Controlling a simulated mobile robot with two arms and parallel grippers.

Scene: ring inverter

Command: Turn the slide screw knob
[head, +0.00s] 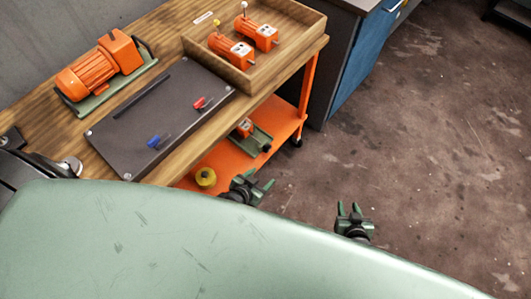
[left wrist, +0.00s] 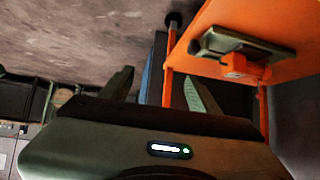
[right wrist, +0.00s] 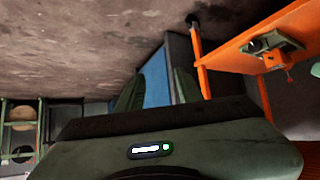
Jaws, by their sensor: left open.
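I cannot tell for sure which part is the slide screw knob. A dark flat panel (head: 117,129) on the wooden bench carries a small blue piece (head: 154,141) and a small red piece (head: 199,103). A green-based device with an orange part (head: 258,141) sits on the lower orange shelf; it also shows in the left wrist view (left wrist: 235,45) and in the right wrist view (right wrist: 272,43). My left gripper (head: 255,183) is open and empty, in front of the bench. My right gripper (head: 349,208) is open and empty, farther right over the floor.
An orange motor (head: 98,72) on a green base stands at the bench's back left. A wooden tray (head: 238,78) holds two small orange motors. A yellow round piece (head: 205,177) lies on the lower shelf. A blue cabinet (head: 364,55) stands behind. Floor at right is clear.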

